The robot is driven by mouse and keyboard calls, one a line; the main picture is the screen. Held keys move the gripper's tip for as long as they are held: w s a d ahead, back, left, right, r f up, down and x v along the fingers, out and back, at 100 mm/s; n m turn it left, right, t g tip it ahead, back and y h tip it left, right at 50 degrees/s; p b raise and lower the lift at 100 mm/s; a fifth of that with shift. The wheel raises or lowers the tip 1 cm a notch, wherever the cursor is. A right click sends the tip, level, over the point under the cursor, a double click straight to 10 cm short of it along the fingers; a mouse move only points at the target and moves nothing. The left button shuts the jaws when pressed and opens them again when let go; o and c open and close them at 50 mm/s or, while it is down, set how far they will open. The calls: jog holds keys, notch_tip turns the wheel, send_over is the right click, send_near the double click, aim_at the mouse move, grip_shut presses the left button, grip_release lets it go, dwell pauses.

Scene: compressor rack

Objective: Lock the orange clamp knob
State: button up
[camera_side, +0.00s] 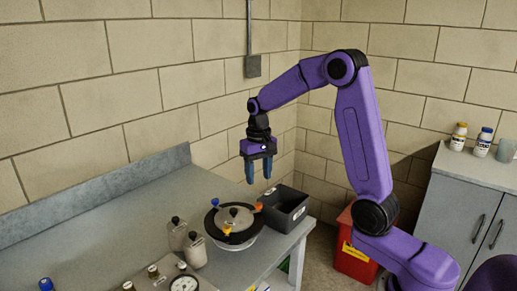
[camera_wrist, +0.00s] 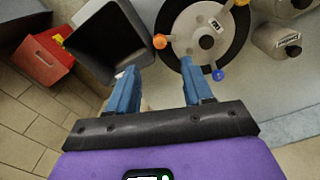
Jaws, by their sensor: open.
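The round pot (camera_side: 236,217) stands on the grey bench, with a silver lid (camera_wrist: 190,27) inside a black ring. Three clamp knobs sit around its rim. The orange knob (camera_side: 258,207) is on the side by the dark bin; it also shows in the wrist view (camera_wrist: 160,41). A yellow-orange knob (camera_side: 227,231) is at the front, in the wrist view at the top edge (camera_wrist: 241,3). A blue knob (camera_side: 215,202) is at the back; it also shows in the wrist view (camera_wrist: 218,74). My gripper (camera_side: 258,174) is open and empty, pointing down above the pot's bin side, apart from it.
A dark open bin (camera_side: 285,207) stands close beside the pot at the bench edge. Grey canisters (camera_side: 195,250) and a gauge (camera_side: 184,284) are on the other side. A red bin (camera_side: 354,255) is on the floor. The back of the bench is clear.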

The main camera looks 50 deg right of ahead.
notch_tip(320, 180, up, 8)
jog(key=shift+r, duration=0.15)
jog(key=shift+a, duration=0.1)
dwell(0.5)
jog(key=s+a+f+n, duration=0.3)
jog(key=s+a+n, duration=0.5)
jog(key=s+a, duration=0.35)
jog(key=s+f+n, duration=0.2)
jog(key=s+n, duration=0.2)
jog(key=s, duration=0.5)
jog(key=s+a+f+n, duration=0.1)
jog(key=s+f+n, duration=0.2)
jog(key=s, duration=0.7)
jog(key=shift+s+a+n, duration=0.15)
jog(key=shift+s+n, duration=0.15)
jog(key=shift+n, duration=0.5)
